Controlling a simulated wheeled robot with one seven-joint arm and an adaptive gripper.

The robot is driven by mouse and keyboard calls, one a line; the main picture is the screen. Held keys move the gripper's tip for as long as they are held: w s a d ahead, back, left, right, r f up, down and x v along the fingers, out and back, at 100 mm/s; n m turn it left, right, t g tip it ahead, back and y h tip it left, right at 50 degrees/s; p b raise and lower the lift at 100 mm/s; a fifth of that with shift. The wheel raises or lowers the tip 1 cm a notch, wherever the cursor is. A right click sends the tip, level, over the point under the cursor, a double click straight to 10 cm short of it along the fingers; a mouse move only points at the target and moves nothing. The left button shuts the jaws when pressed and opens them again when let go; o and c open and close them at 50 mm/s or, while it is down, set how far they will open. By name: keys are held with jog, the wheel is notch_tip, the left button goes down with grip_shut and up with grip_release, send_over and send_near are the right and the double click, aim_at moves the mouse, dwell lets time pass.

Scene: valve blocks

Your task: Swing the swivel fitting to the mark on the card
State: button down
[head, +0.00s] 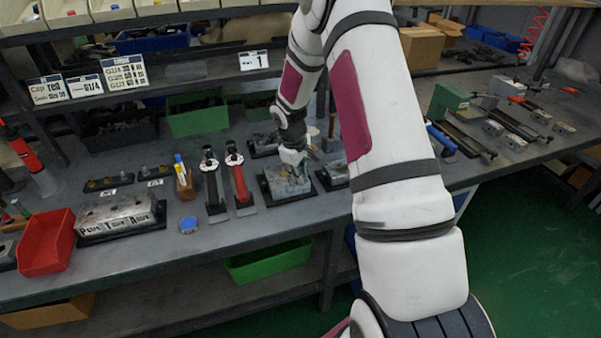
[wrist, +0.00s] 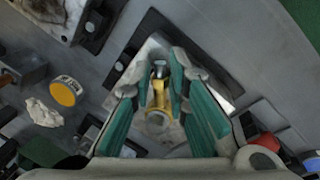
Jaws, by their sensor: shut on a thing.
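The swivel fitting (wrist: 158,98) is a brass-yellow piece in the middle of the wrist view, on a worn grey metal block. My gripper (wrist: 158,88) has its green-padded fingers on both sides of it and is shut on it. In the head view my gripper (head: 293,158) reaches down onto the grey valve block (head: 276,187) on the bench; the fitting is hidden there. I cannot make out the card's mark. A white patch (wrist: 232,98) beside the right finger in the wrist view may be part of a card.
Another block (head: 334,175) is close on the right. A red bin (head: 47,243) and a labelled manifold (head: 117,215) are farther left. Bare bench (head: 240,222) lies in front.

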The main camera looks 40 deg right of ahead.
aim_at(276, 185)
jog(key=a+m+b, duration=0.1)
jog(key=m, duration=0.1)
jog(key=a+m+b, duration=0.1)
jog(key=m, duration=0.1)
jog(key=shift+a+f+m+g, duration=0.1)
jog(key=shift+a+m+g, duration=0.1)
jog(key=shift+m+g, duration=0.15)
jog(key=m, duration=0.1)
jog(key=a+m+b, duration=0.1)
jog(key=m+g+b, duration=0.1)
jog(key=shift+w+a+m, duration=0.25)
jog(key=shift+a+m, duration=0.1)
jog(key=shift+a, duration=0.05)
jog(key=m+b, duration=0.1)
jog(key=w+a+m+b, duration=0.1)
jog(key=m, duration=0.1)
jog(key=a+m+b, duration=0.1)
jog(key=m, duration=0.1)
jog(key=shift+w+g, duration=0.35)
jog(key=shift+w+a+m+y+b, duration=0.25)
jog(key=shift+w+m+b, duration=0.15)
jog(key=shift+m, duration=0.55)
jog(key=shift+w+a+m+y+b, duration=0.15)
jog(key=shift+w+m+y+b, duration=0.15)
jog(key=shift+m, duration=0.65)
jog(key=c, duration=1.6)
grip_release()
jog(key=shift+c, duration=0.2)
